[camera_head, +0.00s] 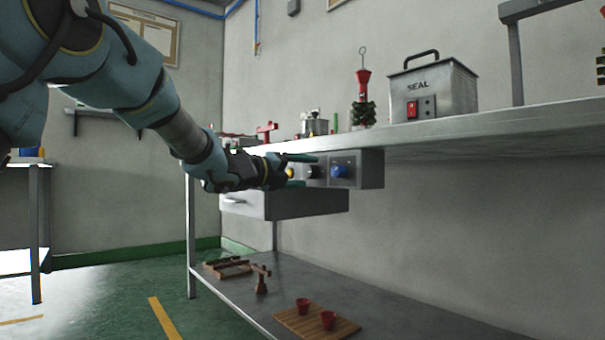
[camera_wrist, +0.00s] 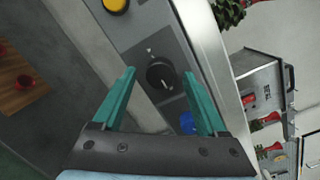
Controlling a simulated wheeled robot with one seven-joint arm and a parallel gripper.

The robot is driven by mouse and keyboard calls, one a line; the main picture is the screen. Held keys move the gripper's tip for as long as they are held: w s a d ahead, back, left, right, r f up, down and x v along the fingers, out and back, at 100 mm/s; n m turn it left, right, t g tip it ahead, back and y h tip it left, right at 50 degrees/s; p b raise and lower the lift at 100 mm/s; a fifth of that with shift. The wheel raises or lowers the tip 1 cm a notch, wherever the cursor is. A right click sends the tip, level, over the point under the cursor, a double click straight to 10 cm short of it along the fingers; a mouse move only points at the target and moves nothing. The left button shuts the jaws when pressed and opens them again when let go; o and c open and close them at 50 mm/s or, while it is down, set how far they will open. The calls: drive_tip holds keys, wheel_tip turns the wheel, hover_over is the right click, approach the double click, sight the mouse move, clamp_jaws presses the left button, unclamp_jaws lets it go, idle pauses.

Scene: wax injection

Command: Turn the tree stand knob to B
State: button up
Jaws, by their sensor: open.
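A grey control panel (camera_head: 373,170) hangs under the bench's front edge. It carries a yellow button (camera_wrist: 116,4), a round black knob (camera_wrist: 160,74) and a blue knob (camera_head: 339,171). The black knob also shows in the head view (camera_head: 314,171), partly hidden by my gripper. A short white line marks its face; a small white mark is on the panel beside it, too small to read. My gripper (camera_wrist: 159,72) has two teal fingers, open and empty. In the wrist view they stand on either side of the black knob; I cannot tell whether they touch it.
Above on the bench (camera_head: 470,128) stand a red and green wax tree (camera_head: 363,95) and a metal SEAL box (camera_head: 433,90). A drawer (camera_head: 300,203) hangs below the panel. The lower shelf holds a wooden board (camera_head: 317,322) with red cups.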

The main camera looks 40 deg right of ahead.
drive_tip(key=a+p, duration=0.3)
drive_tip(key=a, duration=0.8)
drive_tip(key=shift+s, duration=0.25)
drive_tip(key=shift+d, duration=0.1)
